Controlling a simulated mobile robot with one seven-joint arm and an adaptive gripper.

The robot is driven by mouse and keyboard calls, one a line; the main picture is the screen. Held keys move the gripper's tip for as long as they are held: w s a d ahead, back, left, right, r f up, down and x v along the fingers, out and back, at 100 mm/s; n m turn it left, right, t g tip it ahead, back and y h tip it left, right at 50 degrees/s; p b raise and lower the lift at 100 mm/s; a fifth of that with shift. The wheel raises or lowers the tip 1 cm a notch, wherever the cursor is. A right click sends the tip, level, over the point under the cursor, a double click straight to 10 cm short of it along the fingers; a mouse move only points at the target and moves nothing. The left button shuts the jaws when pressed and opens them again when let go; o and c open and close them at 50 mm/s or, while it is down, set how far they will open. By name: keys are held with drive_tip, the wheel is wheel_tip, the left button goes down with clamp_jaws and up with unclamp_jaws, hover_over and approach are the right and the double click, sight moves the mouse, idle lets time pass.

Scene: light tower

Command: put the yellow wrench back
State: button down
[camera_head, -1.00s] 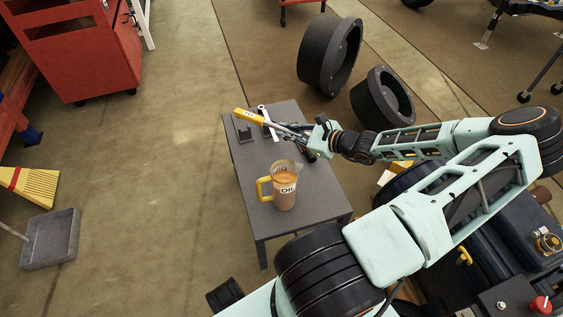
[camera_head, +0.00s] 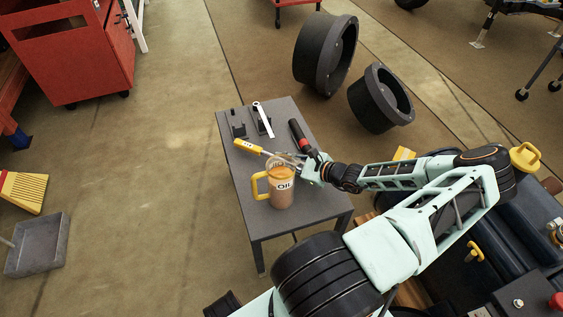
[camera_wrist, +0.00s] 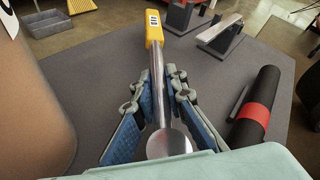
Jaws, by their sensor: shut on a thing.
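The yellow wrench (camera_head: 248,146) has a yellow handle end and a metal shaft. My gripper (camera_head: 300,162) is shut on its metal part, above the grey table (camera_head: 303,214). In the wrist view the wrench (camera_wrist: 154,32) points away from me between the blue-padded fingers of my gripper (camera_wrist: 163,108), yellow end farthest. A black holder (camera_head: 238,127) stands empty at the table's far left corner. It also shows in the wrist view (camera_wrist: 187,15). Beside it, a second holder carries a white-handled tool (camera_head: 262,118).
A jug (camera_head: 281,188) marked "Oil" with a yellow handle stands close to my gripper on the near side. A black tool with a red band (camera_head: 301,137) lies on the table's right side. Bare tabletop lies between the wrench and the holders.

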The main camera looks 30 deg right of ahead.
drive_tip(key=c, duration=2)
unclamp_jaws()
drive_tip(key=shift+f, duration=0.1)
drive_tip(key=shift+o, duration=0.2)
drive_tip(key=shift+r, duration=0.25)
drive_tip(key=p+v, duration=0.3)
drive_tip(key=v, duration=0.9)
drive_tip(key=shift+p, duration=0.35)
